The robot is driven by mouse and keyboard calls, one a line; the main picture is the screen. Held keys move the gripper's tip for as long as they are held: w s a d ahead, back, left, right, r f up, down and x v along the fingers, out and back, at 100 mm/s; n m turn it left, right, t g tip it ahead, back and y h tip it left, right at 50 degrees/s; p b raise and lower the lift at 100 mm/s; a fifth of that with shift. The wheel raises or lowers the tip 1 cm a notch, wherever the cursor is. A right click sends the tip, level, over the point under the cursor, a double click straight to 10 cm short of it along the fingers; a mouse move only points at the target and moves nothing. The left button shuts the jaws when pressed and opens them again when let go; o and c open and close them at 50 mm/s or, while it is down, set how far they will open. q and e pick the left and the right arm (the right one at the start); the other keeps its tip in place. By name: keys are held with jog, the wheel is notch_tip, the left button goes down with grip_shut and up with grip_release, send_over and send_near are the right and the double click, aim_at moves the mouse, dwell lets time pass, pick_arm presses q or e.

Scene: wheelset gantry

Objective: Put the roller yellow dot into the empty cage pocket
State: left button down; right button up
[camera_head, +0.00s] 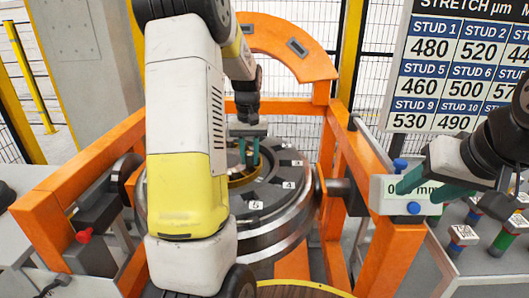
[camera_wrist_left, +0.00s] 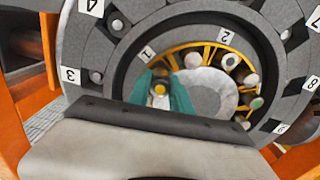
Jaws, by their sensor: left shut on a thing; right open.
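In the left wrist view, my left gripper (camera_wrist_left: 160,96) is shut on the roller with the yellow dot (camera_wrist_left: 159,89), whose dotted end shows between the teal fingers. The yellow cage (camera_wrist_left: 186,50) curves around a grey centre inside the bearing ring, with several rollers in it. The held roller is at the cage's left side; I cannot tell whether it sits in a pocket. In the head view, my left gripper (camera_head: 249,152) reaches down inside the ring, beside the cage (camera_head: 247,179); my arm hides the ring's left part.
The grey ring (camera_head: 287,218) with numbered labels sits in an orange frame (camera_head: 85,178). Coloured-handled tools (camera_head: 462,236) stand on the right table. A stud value board (camera_head: 455,70) hangs behind.

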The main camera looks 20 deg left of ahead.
aim_at(249, 153)
pick_arm(q)
jog(key=shift+f, duration=1.15)
dwell(4.3)
jog(key=c, duration=1.1)
grip_release()
notch_tip(249, 153, up, 8)
jog(key=shift+f, duration=0.25)
jog(key=shift+r, duration=0.2)
